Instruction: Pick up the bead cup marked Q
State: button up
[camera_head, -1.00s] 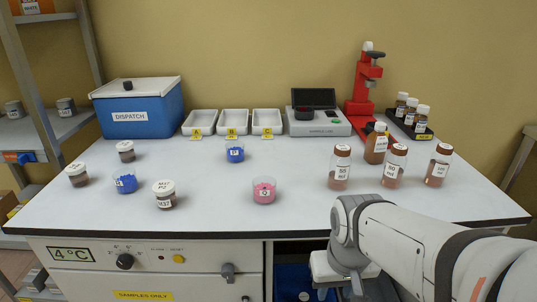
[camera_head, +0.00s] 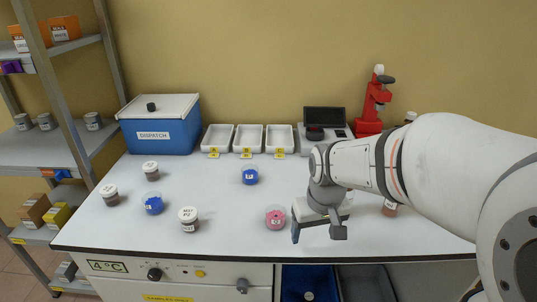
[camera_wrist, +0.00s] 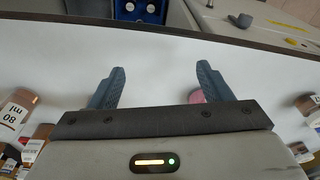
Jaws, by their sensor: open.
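The bead cup with pink contents (camera_head: 276,218) stands upright near the front middle of the bench. Its label is too small to read surely now; it looks like Q in the earlier head view. My gripper (camera_head: 317,231) is open and empty, just right of this cup in the head view. In the wrist view the open fingers (camera_wrist: 160,75) have white bench between them. Two bead cups with blue contents stand farther left, one at the back (camera_head: 250,177) and one in front (camera_head: 154,205).
A white-lidded jar (camera_head: 189,219) and two more jars stand at the left. Behind are the blue dispatch box (camera_head: 160,130), three white trays (camera_head: 247,138) and a red stand (camera_head: 370,108). Brown bottles (camera_wrist: 17,115) lie near my gripper's left side in the wrist view; my arm hides most in the head view.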

jog(key=n+p, duration=0.2)
jog(key=p, duration=0.3)
send_near(276, 216)
jog(key=shift+d+f, duration=0.2)
jog(key=shift+f, duration=0.4)
jog(key=shift+w+a+f+p, duration=0.1)
jog(key=shift+w+a+p, duration=0.1)
jog(key=shift+a+p, duration=0.1)
jog(key=f, duration=0.5)
jog(key=w+f, duration=0.1)
jog(key=f, duration=0.1)
jog(key=shift+a+f, duration=0.15)
jog(key=shift+f, duration=0.25)
jog(key=shift+s, duration=0.1)
jog(key=c, duration=1.1)
